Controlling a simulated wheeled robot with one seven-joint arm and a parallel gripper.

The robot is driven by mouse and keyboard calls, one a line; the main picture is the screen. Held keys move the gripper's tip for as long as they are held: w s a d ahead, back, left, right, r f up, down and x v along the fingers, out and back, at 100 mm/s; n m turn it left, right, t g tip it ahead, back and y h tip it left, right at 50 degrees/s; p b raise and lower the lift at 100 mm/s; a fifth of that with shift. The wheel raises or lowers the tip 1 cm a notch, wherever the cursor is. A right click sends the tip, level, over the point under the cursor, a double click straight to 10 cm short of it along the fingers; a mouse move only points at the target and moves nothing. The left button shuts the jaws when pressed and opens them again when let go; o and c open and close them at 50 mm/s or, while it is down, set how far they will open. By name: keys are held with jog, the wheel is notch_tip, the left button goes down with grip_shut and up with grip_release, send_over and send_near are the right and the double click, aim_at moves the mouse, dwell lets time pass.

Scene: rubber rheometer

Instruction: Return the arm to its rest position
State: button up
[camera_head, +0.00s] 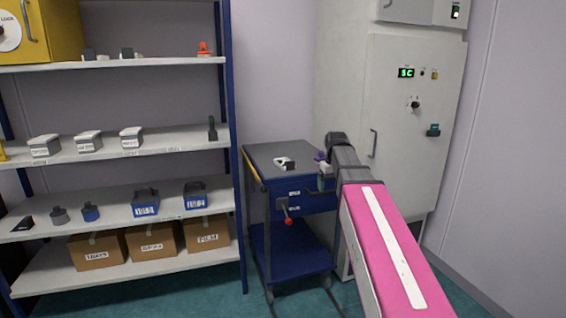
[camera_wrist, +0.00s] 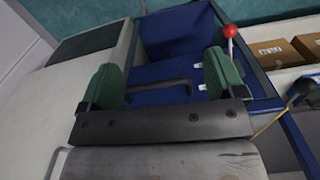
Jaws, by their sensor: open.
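My arm, with a pink panel, reaches up from the lower right in the head view. My gripper (camera_head: 324,172) is at its far end, in front of the right side of the cart (camera_head: 262,158), and is partly hidden by the wrist. In the wrist view my gripper (camera_wrist: 164,84) shows two green fingers spread wide apart. Nothing is between them. Behind the gap is the cart's blue drawer front (camera_wrist: 160,72) with a dark handle. I cannot tell the exact distance from the fingers to the cart.
A white machine cabinet (camera_head: 405,110) stands right of the cart, close to my arm. A blue-framed shelf unit (camera_head: 130,62) with boxes and parts stands at the left. A red-knobbed lever (camera_head: 288,220) sticks out from the cart's front. A small white-and-black object (camera_head: 285,163) lies on the cart top.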

jog(key=s+f+m, duration=0.1)
jog(key=s+f, duration=0.8)
jog(key=f, duration=0.5)
jog(key=s+f+m, duration=0.1)
jog(key=s+f, duration=0.8)
jog(key=f, duration=0.5)
jog(key=shift+s+f+m, duration=0.15)
jog(key=shift+s+m, duration=0.05)
jog(key=shift+m, duration=0.1)
